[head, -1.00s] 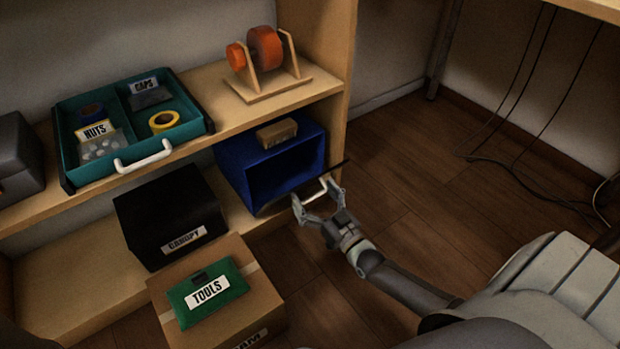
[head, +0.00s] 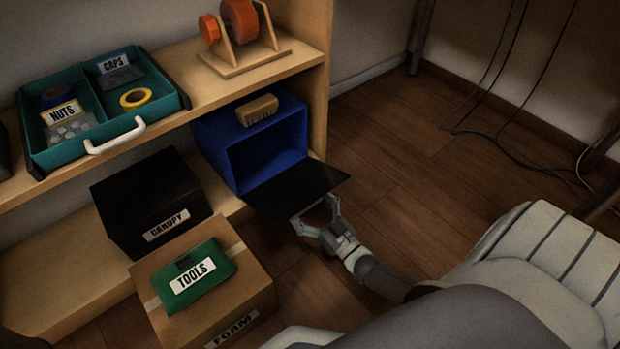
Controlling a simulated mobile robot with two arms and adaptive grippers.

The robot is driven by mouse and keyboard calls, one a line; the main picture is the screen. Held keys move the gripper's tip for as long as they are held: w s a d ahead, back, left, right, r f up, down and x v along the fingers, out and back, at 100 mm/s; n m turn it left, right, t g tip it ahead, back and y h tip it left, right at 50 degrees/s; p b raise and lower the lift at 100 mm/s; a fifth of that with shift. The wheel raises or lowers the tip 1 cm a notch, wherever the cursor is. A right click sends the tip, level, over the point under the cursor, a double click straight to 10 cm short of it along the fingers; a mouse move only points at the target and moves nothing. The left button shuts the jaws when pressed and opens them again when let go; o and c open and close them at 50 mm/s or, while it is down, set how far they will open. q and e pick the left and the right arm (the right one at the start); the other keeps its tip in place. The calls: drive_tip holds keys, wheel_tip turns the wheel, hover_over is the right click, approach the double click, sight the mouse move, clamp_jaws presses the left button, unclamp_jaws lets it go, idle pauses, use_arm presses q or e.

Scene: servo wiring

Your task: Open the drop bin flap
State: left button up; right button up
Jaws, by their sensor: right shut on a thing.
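The drop bin (head: 231,135) is a blue box on the lower shelf, its front showing an open, empty-looking inside. Its flap (head: 290,190) is a dark panel folded down and out from the bin's lower front edge, lying about level. My right gripper (head: 317,217) is at the flap's outer edge, shut on the flap's handle, which is mostly hidden between the fingers. My left gripper is not in view.
A brown block (head: 259,109) lies on the bin. A black CANOPY box (head: 150,200) and a cardboard box (head: 257,298) with a green TOOLS case (head: 207,262) stand to the left. A teal tray (head: 174,110) and an orange-reel stand (head: 245,60) are above.

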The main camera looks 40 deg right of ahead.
drive_tip(key=shift+w+f, duration=0.1)
drive_tip(key=shift+w, duration=0.05)
drive_tip(key=o, duration=1)
drive_tip(key=shift+o, duration=1)
drive_tip(key=shift+r, duration=5)
drive_tip(key=s+f+b, duration=0.3)
drive_tip(key=s+f, duration=0.5)
drive_tip(key=f, duration=0.1)
drive_tip(key=shift+d+f+b, duration=0.25)
drive_tip(key=shift+b, duration=0.15)
